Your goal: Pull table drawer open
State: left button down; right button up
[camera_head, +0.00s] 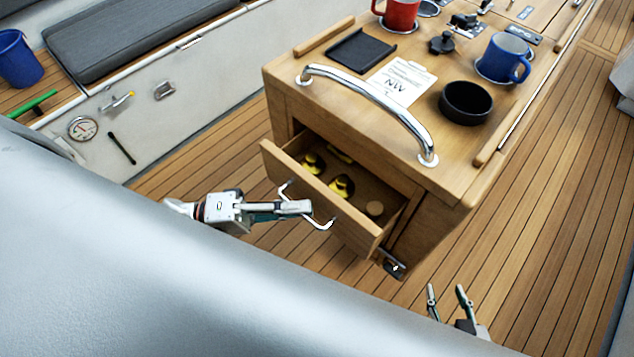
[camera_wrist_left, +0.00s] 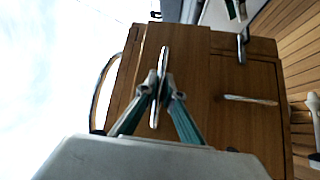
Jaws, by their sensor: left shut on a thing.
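The wooden table (camera_head: 450,190) stands in the cockpit. Its drawer (camera_head: 357,228) is pulled partly out, with its inside showing. A chrome bar handle (camera_head: 323,225) is on the drawer front, and it also shows in the left wrist view (camera_wrist_left: 163,62). My left gripper (camera_head: 308,207) is shut on the middle of this handle, with its fingertips (camera_wrist_left: 160,93) on either side of the bar. My right gripper (camera_head: 448,292) is at the lower right, open and empty, apart from the table.
Inside the drawer are yellow items (camera_head: 341,187) and a round tan piece (camera_head: 375,208). On the tabletop are a chrome rail (camera_head: 372,88), a black bowl (camera_head: 466,103), a blue mug (camera_head: 503,58) and a red mug (camera_head: 399,14). The deck floor (camera_head: 540,200) right of the table is clear.

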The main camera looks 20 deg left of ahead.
pick_arm(q)
jog(key=s+a+p, duration=0.2)
jog(key=s, duration=0.5)
jog(key=s+a+p, duration=0.3)
jog(key=s, duration=0.5)
jog(key=shift+s+a, duration=0.15)
jog(key=shift+a, duration=0.15)
pick_arm(e)
notch_tip(320, 180, up, 6)
jog(key=shift+w, duration=0.3)
jog(key=shift+s+f, duration=0.1)
pick_arm(q)
jog(key=c, duration=2.4)
grip_release()
jog(key=shift+c, duration=0.2)
pick_arm(e)
jog(key=shift+d+r, duration=0.1)
jog(key=shift+r, duration=0.1)
pick_arm(q)
jog(key=v, duration=1.2)
